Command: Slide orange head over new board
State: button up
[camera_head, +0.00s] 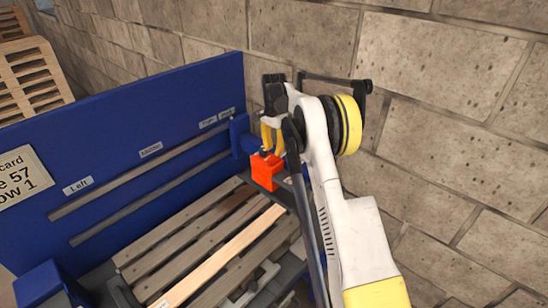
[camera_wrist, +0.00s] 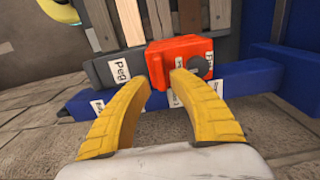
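The orange head (camera_head: 265,171) is a bright orange block on the right end of the pallet fixture. It also shows in the wrist view (camera_wrist: 180,55), with a dark round knob on its face. The new board (camera_head: 225,258) is the pale plank among greyer ones; its end shows in the wrist view (camera_wrist: 132,22), left of the head. My gripper (camera_head: 272,150) is above and against the head in the head view. Its yellow fingers (camera_wrist: 160,82) stand apart at the head's lower left; the right tip overlaps it. I cannot tell whether they touch it.
A blue panel (camera_head: 120,150) with two grey rails and labels stands behind the pallet. A blue block (camera_head: 241,137) sits beside the head. A dark grey block labelled "peg" (camera_wrist: 112,72) lies left of the head. A block wall is close on the right.

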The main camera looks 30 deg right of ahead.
aim_at(274, 156)
jog(key=shift+f, duration=2.2)
grip_shut()
